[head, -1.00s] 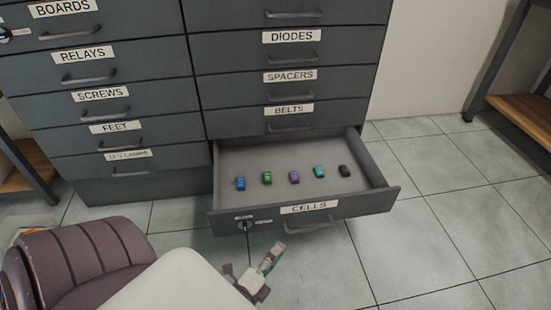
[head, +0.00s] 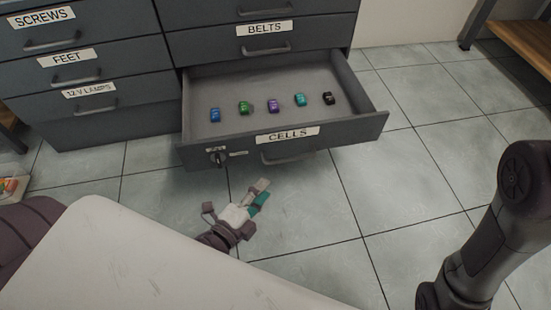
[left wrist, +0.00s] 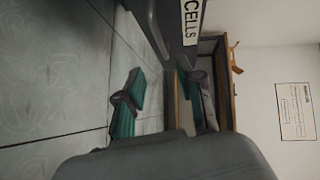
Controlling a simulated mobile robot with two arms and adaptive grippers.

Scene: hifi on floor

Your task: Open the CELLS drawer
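The CELLS drawer (head: 360,125) is the bottom drawer of the right column and stands pulled well out. Its front carries the CELLS label, a bar handle (head: 287,157) and a lock with a key (head: 218,158). Several small coloured blocks lie in a row inside it. My left gripper (head: 258,196) is low over the floor in front of the drawer, apart from the handle. In the left wrist view the fingers of this gripper (left wrist: 163,90) are spread with nothing between them, and the CELLS label (left wrist: 191,20) shows above. My right gripper is out of view.
Closed drawers, BELTS (head: 265,38) above and 12 V LAMPS (head: 90,100) at left, flank the open one. Tiled floor (head: 420,180) is clear to the right. A bench (head: 520,40) stands at the far right. A small tray (head: 12,185) shows at the left edge.

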